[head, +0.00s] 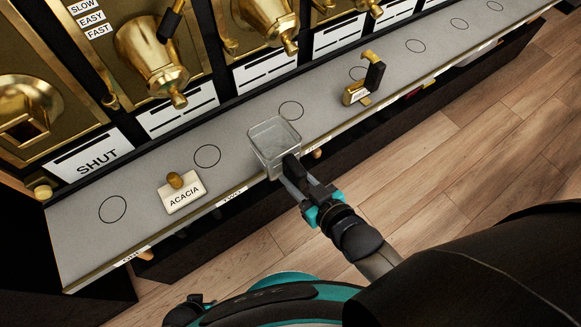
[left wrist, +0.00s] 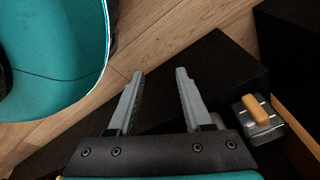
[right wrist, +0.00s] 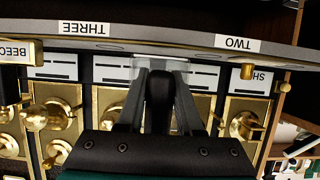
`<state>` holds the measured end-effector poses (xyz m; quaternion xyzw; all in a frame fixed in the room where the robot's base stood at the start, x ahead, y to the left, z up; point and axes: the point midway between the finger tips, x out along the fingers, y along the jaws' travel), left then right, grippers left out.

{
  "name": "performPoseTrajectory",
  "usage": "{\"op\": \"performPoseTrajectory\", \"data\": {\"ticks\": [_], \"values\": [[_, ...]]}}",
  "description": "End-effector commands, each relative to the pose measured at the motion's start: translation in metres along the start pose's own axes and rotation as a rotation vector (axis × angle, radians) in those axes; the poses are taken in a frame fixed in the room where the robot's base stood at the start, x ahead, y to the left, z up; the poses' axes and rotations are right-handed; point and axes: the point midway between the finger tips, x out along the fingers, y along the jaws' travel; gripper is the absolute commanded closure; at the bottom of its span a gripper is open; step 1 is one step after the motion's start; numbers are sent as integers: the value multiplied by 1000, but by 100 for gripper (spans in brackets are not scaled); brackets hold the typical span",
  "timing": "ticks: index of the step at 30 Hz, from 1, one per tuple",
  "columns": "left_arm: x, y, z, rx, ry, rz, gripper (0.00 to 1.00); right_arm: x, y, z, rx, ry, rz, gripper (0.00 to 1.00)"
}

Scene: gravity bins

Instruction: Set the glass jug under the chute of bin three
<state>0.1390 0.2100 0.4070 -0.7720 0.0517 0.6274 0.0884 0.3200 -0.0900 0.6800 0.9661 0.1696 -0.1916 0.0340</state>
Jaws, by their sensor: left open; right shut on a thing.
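The glass jug (head: 275,142), a clear square vessel with a dark handle, is in the head view over the grey counter's front part. It is in front of and left of the third ring from the left (head: 291,111). My right gripper (head: 291,168) is shut on its handle; the handle also shows in the right wrist view (right wrist: 158,88). I cannot tell whether the jug touches the counter. The brass chute (head: 290,45) is behind that ring. An upside-down THREE label (right wrist: 87,28) shows in the right wrist view. My left gripper (left wrist: 160,92) is open and empty.
An ACACIA sign (head: 184,196) with a wooden knob stands left of the jug. A brass-and-black piece (head: 362,85) stands to its right. Other brass chutes (head: 178,98) line the back. A clear box with an orange-brown top (left wrist: 260,112) is low at the left wrist view's right.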

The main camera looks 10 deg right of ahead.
Motion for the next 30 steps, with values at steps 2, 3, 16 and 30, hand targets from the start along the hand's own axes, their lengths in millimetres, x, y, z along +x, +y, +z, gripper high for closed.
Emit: {"op": "performPoseTrajectory", "data": {"ticks": [2,3,16,30], "values": [[0,0,0,0,0,0,50,1,0,-3,0,6,0,100],[0,0,0,0,0,0,50,1,0,-3,0,6,0,100],[2,-6,15,1,-3,-7,50,10,8,-7,-3,7,-1,100],[2,-3,9,1,-3,-4,50,50,44,-22,-4,8,-1,100]]}}
